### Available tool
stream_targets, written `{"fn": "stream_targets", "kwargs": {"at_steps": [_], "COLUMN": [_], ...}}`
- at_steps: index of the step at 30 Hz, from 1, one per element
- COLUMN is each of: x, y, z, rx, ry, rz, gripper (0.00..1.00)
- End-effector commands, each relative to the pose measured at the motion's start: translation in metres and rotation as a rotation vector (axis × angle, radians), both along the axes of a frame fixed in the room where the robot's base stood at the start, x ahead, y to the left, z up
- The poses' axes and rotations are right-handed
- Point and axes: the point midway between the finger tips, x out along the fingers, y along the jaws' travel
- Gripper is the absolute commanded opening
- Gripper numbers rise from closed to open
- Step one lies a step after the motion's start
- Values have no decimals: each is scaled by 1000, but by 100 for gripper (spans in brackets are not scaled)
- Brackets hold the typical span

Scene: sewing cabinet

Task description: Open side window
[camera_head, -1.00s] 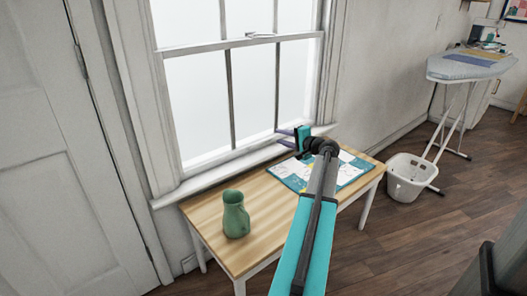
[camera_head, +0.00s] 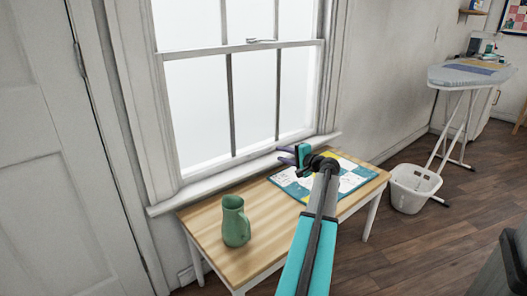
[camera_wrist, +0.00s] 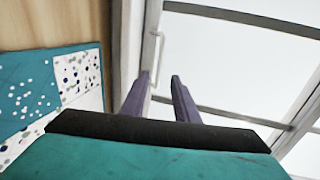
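The white-framed side window (camera_head: 242,48) stands behind the table, its lower sash down near the sill (camera_head: 240,170). A small latch shows on its middle rail in the head view. My gripper (camera_head: 281,155) is in front of the sill, near the window's lower right, with its purple fingers pointing left. In the wrist view my gripper (camera_wrist: 160,76) is open and empty. A thin white handle (camera_wrist: 160,55) on the window's lower rail lies just beyond the fingertips, roughly in line with the gap. I cannot tell whether the fingers touch anything.
A wooden table (camera_head: 260,213) stands below the window, holding a green pitcher (camera_head: 235,222) and a patterned teal cloth (camera_head: 350,181) under my arm. A white basket (camera_head: 414,188) and an ironing board (camera_head: 470,77) stand at right. A door (camera_head: 50,180) is at left.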

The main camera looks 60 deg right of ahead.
Motion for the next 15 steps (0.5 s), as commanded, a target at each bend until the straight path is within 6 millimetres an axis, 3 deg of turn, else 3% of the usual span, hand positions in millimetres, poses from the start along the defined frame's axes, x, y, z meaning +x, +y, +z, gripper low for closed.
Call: {"fn": "stream_targets", "kwargs": {"at_steps": [15], "x": [55], "y": [-20], "z": [-15], "rx": [0], "ry": [0], "rz": [0], "gripper": [28]}}
